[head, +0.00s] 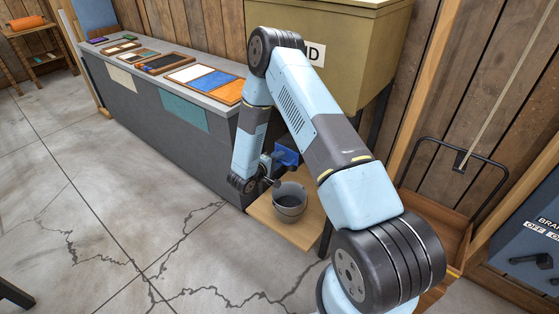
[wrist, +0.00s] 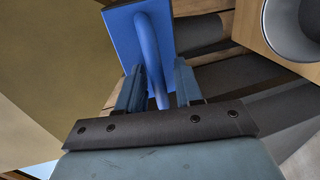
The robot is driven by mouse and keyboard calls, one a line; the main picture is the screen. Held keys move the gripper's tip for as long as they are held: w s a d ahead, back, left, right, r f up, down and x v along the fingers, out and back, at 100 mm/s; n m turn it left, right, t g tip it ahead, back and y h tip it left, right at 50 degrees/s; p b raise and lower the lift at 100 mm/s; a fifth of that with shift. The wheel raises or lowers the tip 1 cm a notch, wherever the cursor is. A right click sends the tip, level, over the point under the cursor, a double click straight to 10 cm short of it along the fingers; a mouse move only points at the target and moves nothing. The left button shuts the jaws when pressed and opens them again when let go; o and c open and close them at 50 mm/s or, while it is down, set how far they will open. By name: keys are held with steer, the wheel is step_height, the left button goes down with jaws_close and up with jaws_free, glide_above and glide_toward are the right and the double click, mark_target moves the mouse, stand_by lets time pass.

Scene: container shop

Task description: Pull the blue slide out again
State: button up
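The blue slide (head: 287,156) is a flat blue plate below the tan hopper (head: 345,50). In the wrist view the slide (wrist: 119,32) faces me with its arched blue handle (wrist: 147,45). My gripper (wrist: 159,66) has one finger on each side of the handle, with gaps showing between handle and fingers. In the head view my gripper (head: 268,170) is at the slide, small and partly hidden by its own wrist. How far the slide sits in its slot is hidden.
A grey bucket (head: 290,208) stands on a low wooden shelf (head: 270,222) just below the slide; its rim shows in the wrist view (wrist: 268,30). A grey counter (head: 150,98) with trays is at left. A wooden cart (head: 440,222) is at right. Floor at left is clear.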

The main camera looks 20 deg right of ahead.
jaws_close()
steer(key=shift+s+f, duration=0.1)
stand_by(0.5)
